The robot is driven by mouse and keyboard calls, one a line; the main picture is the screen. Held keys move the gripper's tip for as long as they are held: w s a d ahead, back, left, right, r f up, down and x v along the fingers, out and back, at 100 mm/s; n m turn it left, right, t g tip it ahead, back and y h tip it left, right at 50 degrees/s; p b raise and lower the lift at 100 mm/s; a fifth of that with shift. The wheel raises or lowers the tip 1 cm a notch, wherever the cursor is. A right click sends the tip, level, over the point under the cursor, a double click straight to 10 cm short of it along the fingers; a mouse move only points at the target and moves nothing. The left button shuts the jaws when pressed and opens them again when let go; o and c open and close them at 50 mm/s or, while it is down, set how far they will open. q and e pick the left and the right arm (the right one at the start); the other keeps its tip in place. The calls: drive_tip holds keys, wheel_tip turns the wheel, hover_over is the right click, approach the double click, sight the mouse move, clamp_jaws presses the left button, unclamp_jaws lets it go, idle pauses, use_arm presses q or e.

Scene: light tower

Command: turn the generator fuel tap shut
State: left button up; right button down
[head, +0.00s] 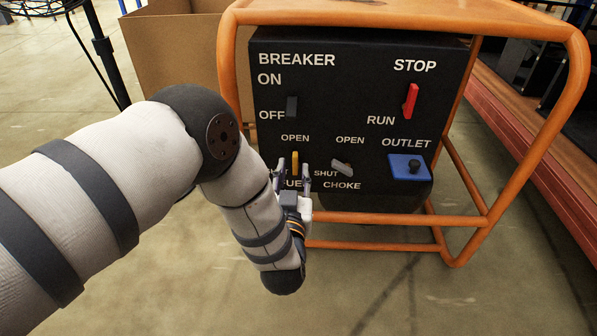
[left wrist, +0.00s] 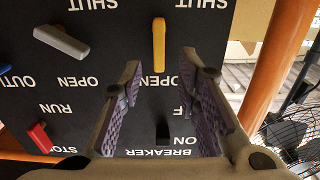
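The fuel tap (head: 295,162) is a small yellow lever at the lower left of the generator's black panel (head: 345,90). It stands upright, below the OPEN label; the FUEL lettering is partly covered by my gripper. The tap also shows in the left wrist view (left wrist: 159,45), where the panel appears upside down. My left gripper (head: 292,178) is open, just in front of the tap and slightly below it. In the left wrist view the tap lies between the lines of the two spread fingers (left wrist: 160,62); contact cannot be seen. My right gripper is in neither view.
The grey choke lever (head: 342,167) and blue outlet (head: 409,167) sit right of the tap. The black breaker switch (head: 291,107) is above it; the red stop switch (head: 411,101) is at upper right. An orange tube frame (head: 228,70) surrounds the panel. A cardboard box (head: 172,55) stands behind.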

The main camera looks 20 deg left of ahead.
sight(295, 162)
use_arm(q)
drive_tip(key=x, duration=0.3)
drive_tip(key=shift+f+b, duration=0.2)
drive_tip(key=shift+b, duration=0.2)
drive_tip(key=shift+w+r, duration=0.15)
drive_tip(key=shift+w, duration=0.15)
clamp_jaws()
